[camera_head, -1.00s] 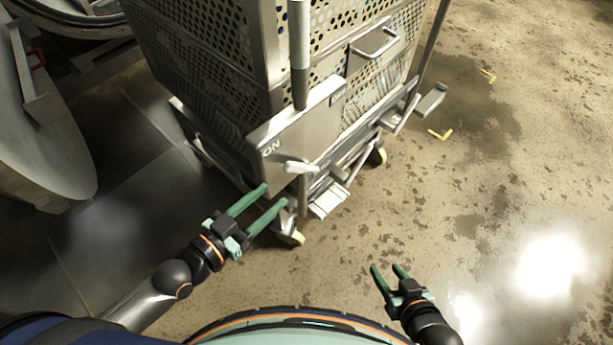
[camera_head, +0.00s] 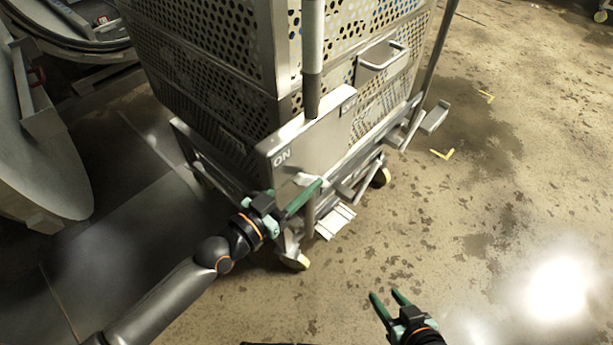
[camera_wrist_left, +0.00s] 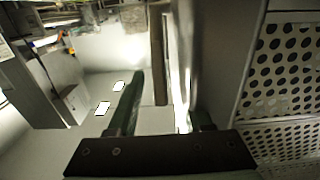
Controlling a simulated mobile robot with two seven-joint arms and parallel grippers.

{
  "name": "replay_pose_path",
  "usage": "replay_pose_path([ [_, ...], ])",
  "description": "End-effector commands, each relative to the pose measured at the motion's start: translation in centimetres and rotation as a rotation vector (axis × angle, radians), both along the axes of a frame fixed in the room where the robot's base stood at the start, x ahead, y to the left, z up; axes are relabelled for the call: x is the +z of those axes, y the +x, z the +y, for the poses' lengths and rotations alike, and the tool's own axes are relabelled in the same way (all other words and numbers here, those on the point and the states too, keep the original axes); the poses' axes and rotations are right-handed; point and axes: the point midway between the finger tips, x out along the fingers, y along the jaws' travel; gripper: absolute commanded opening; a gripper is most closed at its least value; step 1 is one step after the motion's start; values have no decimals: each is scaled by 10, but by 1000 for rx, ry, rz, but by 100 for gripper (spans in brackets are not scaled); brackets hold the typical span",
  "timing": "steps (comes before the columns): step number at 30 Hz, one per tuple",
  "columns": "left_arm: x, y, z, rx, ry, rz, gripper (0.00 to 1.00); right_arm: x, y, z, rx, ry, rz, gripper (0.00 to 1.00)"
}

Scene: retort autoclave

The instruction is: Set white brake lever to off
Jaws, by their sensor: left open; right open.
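The white brake lever (camera_head: 305,178) is at the lower front of the perforated metal cart, below the plate (camera_head: 312,140) with the "ON" label (camera_head: 282,158). Only a small pale part of it shows beside my left fingers. My left gripper (camera_head: 314,186) is open, with its green fingers at the lever. I cannot tell whether they touch it or sit around it. In the left wrist view the two fingers (camera_wrist_left: 165,100) are apart beside a pale panel, and I cannot make out the lever clearly. My right gripper (camera_head: 386,295) is open and empty, low over the floor.
The perforated cart (camera_head: 205,95) stands on casters (camera_head: 295,262), with a handle (camera_head: 383,58) on its front. A grey upright bar (camera_head: 313,50) rises in front of its corner. A round metal door (camera_head: 40,150) is at the left. The floor at the right is clear.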

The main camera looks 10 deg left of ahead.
Motion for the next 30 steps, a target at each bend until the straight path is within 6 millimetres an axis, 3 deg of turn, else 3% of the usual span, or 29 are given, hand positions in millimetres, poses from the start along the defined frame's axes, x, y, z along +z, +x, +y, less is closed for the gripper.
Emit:
replay_pose_path([
  [4, 0, 10, -7, 0, 0, 0, 50, -2, -1, -1, -1, -1, 3, 50],
  [14, 0, 12, -8, 0, 1, 1, 49, -2, -2, -1, -2, -2, 4, 50],
  [27, 0, 11, -8, 0, 1, 1, 0, -2, -1, 1, -7, 5, 4, 50],
  [30, 0, 11, -8, 0, 1, 1, 0, -1, -1, 1, -7, 6, 4, 50],
])
